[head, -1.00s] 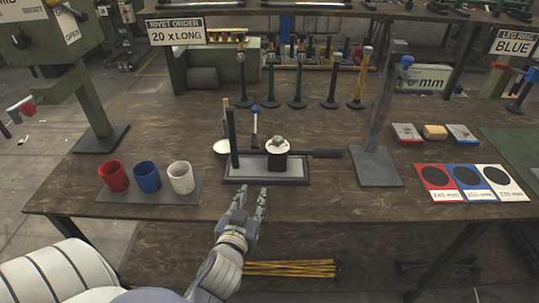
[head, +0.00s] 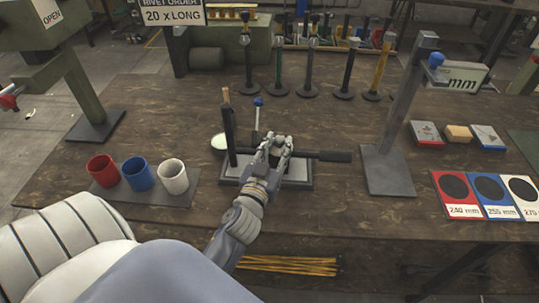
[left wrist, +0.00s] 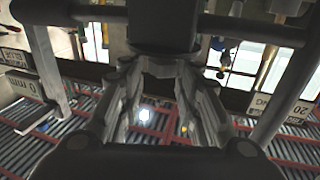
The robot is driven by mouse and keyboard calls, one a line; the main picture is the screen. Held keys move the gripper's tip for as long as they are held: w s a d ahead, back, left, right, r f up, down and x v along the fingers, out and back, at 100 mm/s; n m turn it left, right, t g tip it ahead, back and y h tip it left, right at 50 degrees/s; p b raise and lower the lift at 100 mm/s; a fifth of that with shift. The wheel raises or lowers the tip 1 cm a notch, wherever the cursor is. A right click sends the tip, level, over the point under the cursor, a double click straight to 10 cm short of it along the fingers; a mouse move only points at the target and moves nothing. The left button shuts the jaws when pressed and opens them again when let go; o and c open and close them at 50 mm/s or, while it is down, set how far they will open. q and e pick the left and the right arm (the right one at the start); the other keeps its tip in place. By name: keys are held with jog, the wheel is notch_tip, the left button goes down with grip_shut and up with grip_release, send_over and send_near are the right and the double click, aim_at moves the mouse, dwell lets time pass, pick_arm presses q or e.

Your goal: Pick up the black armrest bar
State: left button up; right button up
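The black armrest bar (head: 326,155) lies across a small fixture on the table, its free end pointing right. The fixture has a grey base plate (head: 299,181) with a dark rim and an upright black post (head: 229,138) at its left. My left gripper (head: 273,145) is over the fixture, at the bar's middle, and hides the block there. Its two fingers are apart. In the left wrist view my left gripper (left wrist: 163,68) shows spread fingers, with the dark bar (left wrist: 245,27) and block (left wrist: 163,25) just beyond them. Contact cannot be told. My right gripper is not in view.
Red (head: 103,171), blue (head: 138,174) and white (head: 173,177) cups stand left of the fixture. A grey stand (head: 390,170) with a blue knob rises to its right. Several upright rods (head: 312,70) stand behind. Coloured size cards (head: 456,190) lie at the right.

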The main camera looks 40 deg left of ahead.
aim_at(282, 136)
pick_arm(q)
jog(key=shift+w+a, duration=0.2)
jog(key=shift+w, duration=0.35)
jog(key=shift+w+a, duration=0.15)
jog(key=shift+w, duration=0.35)
jog(key=p+x, duration=0.1)
jog(key=x, duration=0.3)
jog(key=shift+a, duration=0.15)
jog(key=shift+w+f+p, duration=0.1)
jog(key=shift+w+p, duration=0.2)
jog(key=shift+w, duration=0.05)
jog(key=shift+a, duration=0.1)
grip_shut()
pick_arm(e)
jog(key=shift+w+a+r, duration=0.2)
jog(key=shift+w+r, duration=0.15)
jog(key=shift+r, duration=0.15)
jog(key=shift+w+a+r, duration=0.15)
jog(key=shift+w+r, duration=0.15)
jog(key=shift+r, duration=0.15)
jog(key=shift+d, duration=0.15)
